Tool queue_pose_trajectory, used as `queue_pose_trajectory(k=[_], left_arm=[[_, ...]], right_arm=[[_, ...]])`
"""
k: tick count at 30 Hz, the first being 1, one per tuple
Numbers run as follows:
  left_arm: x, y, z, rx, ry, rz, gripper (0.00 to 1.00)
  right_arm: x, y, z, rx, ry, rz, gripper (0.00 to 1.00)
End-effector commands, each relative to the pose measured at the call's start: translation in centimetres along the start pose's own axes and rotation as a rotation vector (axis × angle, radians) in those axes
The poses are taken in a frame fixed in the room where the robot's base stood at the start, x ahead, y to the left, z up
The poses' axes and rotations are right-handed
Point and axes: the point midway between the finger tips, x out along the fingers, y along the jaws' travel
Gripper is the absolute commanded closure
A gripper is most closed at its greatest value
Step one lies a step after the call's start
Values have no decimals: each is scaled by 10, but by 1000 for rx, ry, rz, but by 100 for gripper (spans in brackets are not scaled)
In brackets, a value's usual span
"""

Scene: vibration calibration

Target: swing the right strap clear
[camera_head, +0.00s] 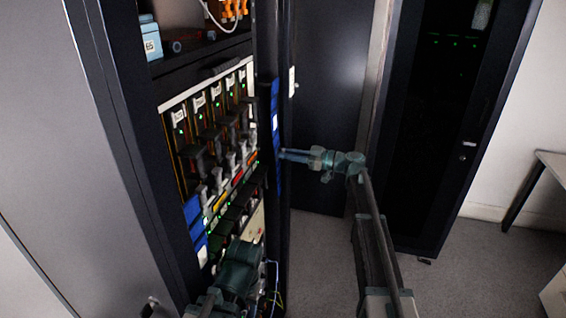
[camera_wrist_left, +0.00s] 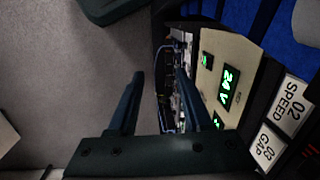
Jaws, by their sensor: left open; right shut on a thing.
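The right strap (camera_head: 275,105) is a blue upright strip with a white label, along the right post of the open rack in the head view. My right gripper (camera_head: 283,155) reaches it from the right and is shut on it about halfway up; the fingers hide part of the strap. Blue pieces (camera_head: 192,210) with white labels also show at the rack's lower left. My left gripper (camera_head: 243,262) is low in front of the rack. In the left wrist view its two fingers (camera_wrist_left: 162,88) are apart with nothing held between them.
The rack holds a row of modules (camera_head: 215,120) with green lights. A lit "24 V" panel (camera_wrist_left: 228,88) is close beside my left fingers, near "02 SPEED" (camera_wrist_left: 287,105) and "03 GAP" labels. A dark cabinet (camera_head: 440,130) stands at the right.

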Motion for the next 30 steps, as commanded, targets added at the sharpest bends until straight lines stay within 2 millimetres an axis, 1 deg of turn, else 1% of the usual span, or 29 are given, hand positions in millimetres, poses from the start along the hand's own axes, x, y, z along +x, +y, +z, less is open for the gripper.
queue_pose_trajectory(k=[1, 9, 10, 14, 15, 30], left_arm=[[0, 0, 0, 0, 0, 0, 50], [0, 0, 0, 0, 0, 0, 50], [0, 0, 0, 0, 0, 0, 50], [0, 0, 0, 0, 0, 0, 50], [0, 0, 0, 0, 0, 0, 50], [0, 0, 0, 0, 0, 0, 50]], right_arm=[[0, 3, 0, -7, 0, 1, 100], [-1, 1, 0, -9, -1, 1, 100], [-1, 1, 0, -9, -1, 1, 77], [0, 1, 0, -9, -1, 1, 54], [0, 1, 0, -8, -1, 1, 50], [0, 2, 0, -6, 1, 4, 50]])
